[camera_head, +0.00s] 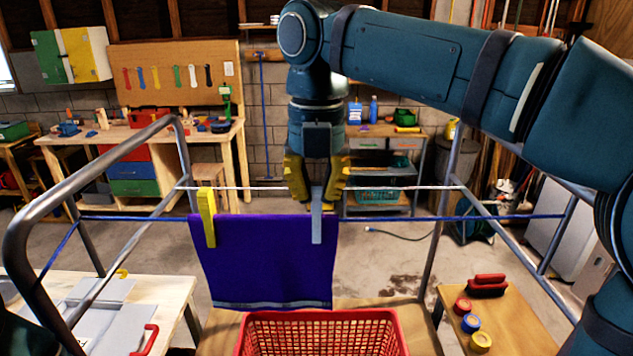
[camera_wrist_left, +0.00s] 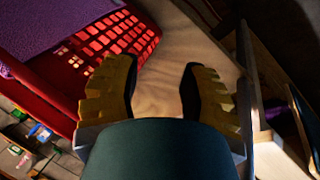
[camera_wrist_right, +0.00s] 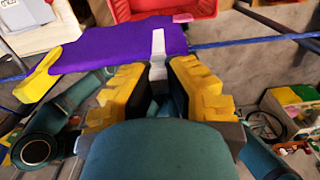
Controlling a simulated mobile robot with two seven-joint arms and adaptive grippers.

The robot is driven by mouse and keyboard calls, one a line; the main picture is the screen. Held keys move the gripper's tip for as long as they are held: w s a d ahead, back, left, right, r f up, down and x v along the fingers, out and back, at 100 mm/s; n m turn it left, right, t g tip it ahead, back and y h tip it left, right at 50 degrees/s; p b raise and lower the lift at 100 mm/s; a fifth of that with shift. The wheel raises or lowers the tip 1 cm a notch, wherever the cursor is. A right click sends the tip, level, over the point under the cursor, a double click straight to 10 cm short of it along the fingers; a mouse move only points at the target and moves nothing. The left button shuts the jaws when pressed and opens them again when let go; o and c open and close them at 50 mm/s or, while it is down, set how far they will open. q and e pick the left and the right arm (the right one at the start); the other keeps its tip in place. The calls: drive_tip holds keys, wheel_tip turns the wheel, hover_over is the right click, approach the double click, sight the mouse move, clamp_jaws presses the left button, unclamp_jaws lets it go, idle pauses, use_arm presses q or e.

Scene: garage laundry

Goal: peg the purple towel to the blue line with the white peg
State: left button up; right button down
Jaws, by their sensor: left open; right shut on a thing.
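The purple towel (camera_head: 262,262) hangs over the blue line (camera_head: 390,219), spread flat with its lower hem above the red basket. A yellow peg (camera_head: 207,217) sits on its left top edge. The white peg (camera_head: 317,222) is at the towel's right top edge, over the line, with my right gripper (camera_head: 316,190) shut on its upper end. The white peg also shows between the fingers in the right wrist view (camera_wrist_right: 158,50). My left gripper (camera_wrist_left: 160,95) is open and empty in the left wrist view, beside the red basket.
The red basket (camera_head: 320,318) stands below the towel. A white line (camera_head: 400,187) runs behind the blue one between the metal rails. A small table (camera_head: 505,315) at right holds colored rolls and a red-handled brush.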

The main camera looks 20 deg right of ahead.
drive_tip(key=shift+f, duration=0.5)
drive_tip(key=c, duration=1)
unclamp_jaws()
drive_tip(key=shift+r, duration=0.1)
